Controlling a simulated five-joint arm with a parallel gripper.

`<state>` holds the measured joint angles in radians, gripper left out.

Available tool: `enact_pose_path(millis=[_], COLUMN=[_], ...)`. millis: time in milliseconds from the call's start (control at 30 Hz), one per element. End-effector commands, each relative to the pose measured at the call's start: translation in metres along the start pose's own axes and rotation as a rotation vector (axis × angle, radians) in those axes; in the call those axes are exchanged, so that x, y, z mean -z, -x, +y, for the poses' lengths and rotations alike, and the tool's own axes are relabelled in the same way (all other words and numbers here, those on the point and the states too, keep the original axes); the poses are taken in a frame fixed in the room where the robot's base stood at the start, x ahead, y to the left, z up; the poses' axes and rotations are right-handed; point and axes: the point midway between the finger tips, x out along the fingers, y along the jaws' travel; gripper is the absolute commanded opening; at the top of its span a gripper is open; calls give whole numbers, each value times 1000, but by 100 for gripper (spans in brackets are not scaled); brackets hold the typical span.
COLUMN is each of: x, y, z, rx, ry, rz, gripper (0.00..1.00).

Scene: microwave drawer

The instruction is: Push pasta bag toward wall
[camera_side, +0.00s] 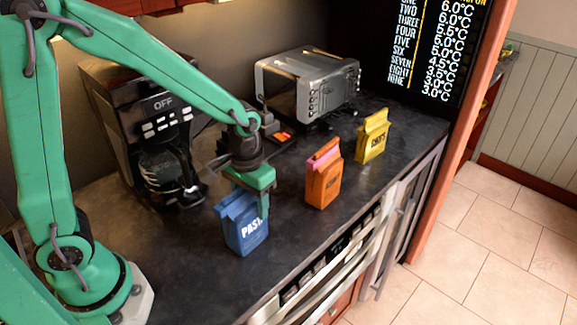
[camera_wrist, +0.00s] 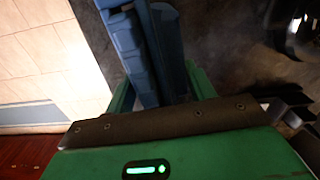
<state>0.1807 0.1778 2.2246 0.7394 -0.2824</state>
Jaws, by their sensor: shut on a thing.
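The blue pasta bag (camera_side: 243,226) stands upright on the dark counter, with part of the word "PASTA" showing on its front. My gripper (camera_side: 250,195) is over the bag from above, with a green finger down its right side in the side view. In the wrist view the bag (camera_wrist: 150,50) lies between the two green fingers of my gripper (camera_wrist: 160,90). The gripper is shut on the bag. The bag's lettering is partly hidden by the finger.
An orange bag (camera_side: 323,178) and a yellow bag (camera_side: 372,137) stand to the right on the counter (camera_side: 290,235). A black coffee machine (camera_side: 150,130) and a silver toaster (camera_side: 308,85) stand along the wall. The counter's front edge is close to the bags.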

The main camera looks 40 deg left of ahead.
Motion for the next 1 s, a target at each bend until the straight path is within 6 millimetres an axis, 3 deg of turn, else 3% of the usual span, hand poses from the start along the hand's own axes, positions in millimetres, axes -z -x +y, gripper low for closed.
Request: enact_pose_path(millis=[467,1000], x=[2,10], y=[0,1], z=[-9,-51], rx=[0,0], ry=[2,3], rz=[1,2], gripper=[15,15])
